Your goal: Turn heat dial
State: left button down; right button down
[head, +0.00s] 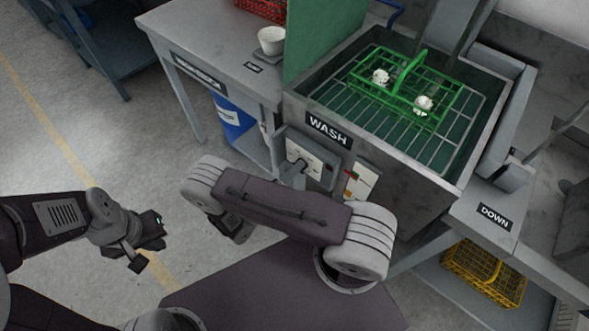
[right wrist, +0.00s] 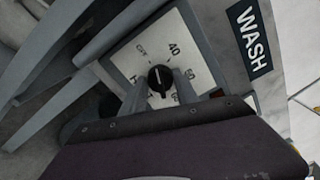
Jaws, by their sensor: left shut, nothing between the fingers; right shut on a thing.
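The heat dial is a black round knob (right wrist: 160,78) on a white plate (right wrist: 192,60), seen in the right wrist view. The plate carries the figure 40 and other marks partly covered by my fingers. A pale pointer line on the knob runs roughly up and down the picture. My right gripper (right wrist: 162,86) is shut on the knob, one finger on each side. In the head view the dial panel (head: 310,157) is on the front of the WASH tank, and my right arm partly hides the gripper there. My left gripper (head: 149,246) is shut and empty over the floor.
The WASH tank (head: 318,94) holds a rack and a green wire basket (head: 427,57) with white items. A white bowl (head: 271,41) stands on the table (head: 196,42) at left. A yellow crate (head: 484,273) sits low at right. The floor at left is open.

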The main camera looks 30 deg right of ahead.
jog(key=shift+f+n, duration=0.15)
jog(key=shift+n, duration=1.95)
jog(key=c, duration=0.9)
grip_release()
jog(key=shift+c, duration=0.2)
jog(key=v, duration=0.9)
